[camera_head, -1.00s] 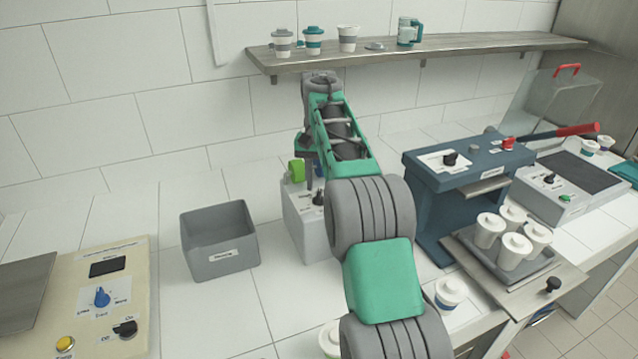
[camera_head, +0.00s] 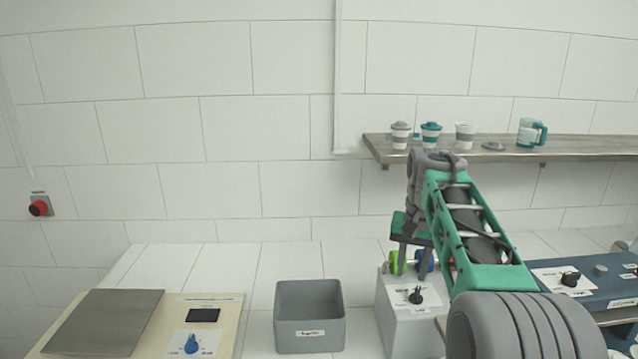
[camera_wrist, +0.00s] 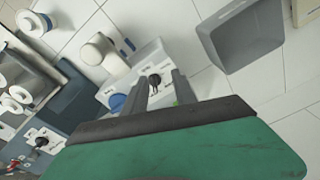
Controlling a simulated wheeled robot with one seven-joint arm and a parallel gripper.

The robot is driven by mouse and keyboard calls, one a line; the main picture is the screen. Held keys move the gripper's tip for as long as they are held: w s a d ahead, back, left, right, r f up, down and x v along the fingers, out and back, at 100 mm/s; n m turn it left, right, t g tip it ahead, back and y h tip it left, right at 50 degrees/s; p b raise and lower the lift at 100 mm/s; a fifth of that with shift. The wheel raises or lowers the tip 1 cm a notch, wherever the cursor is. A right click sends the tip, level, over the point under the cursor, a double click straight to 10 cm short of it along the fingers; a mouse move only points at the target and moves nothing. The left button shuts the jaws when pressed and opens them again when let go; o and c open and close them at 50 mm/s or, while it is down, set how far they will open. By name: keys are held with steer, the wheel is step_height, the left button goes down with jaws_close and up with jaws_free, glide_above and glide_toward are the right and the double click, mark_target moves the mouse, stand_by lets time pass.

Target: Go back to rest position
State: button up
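My gripper (camera_head: 412,262) hangs from my green and grey arm, in front of and above a light grey box (camera_head: 408,325) with a black knob (camera_head: 416,295). In the wrist view, the two dark fingers of my gripper (camera_wrist: 160,80) stand apart, with nothing held between them. The grey box (camera_wrist: 112,92) and its black knob also show there beyond the fingers. I cannot tell whether the fingers touch anything.
A grey open bin (camera_head: 309,335) stands left of the box. A beige panel (camera_head: 235,325) with a dark plate (camera_head: 105,320) is farther left. A wall shelf (camera_head: 600,148) holds cups behind my arm. A blue machine (camera_head: 600,285) is at right. A red button (camera_head: 39,208) is on the wall.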

steer(key=s+a+f+n+t, duration=0.1)
steer(key=s+a+f, duration=0.2)
steer(key=s, duration=0.4)
steer(key=s+a+f+n+t, duration=0.1)
steer(key=s+a+f+n, duration=0.1)
steer(key=s, duration=0.6)
steer(key=s+a+f+n, duration=0.1)
steer(key=s+a+f, duration=0.2)
steer(key=s+f, duration=0.2)
steer(key=s, duration=0.2)
steer(key=shift+s+a+f+n+t, duration=0.3)
steer(key=shift+a+n+t, duration=0.1)
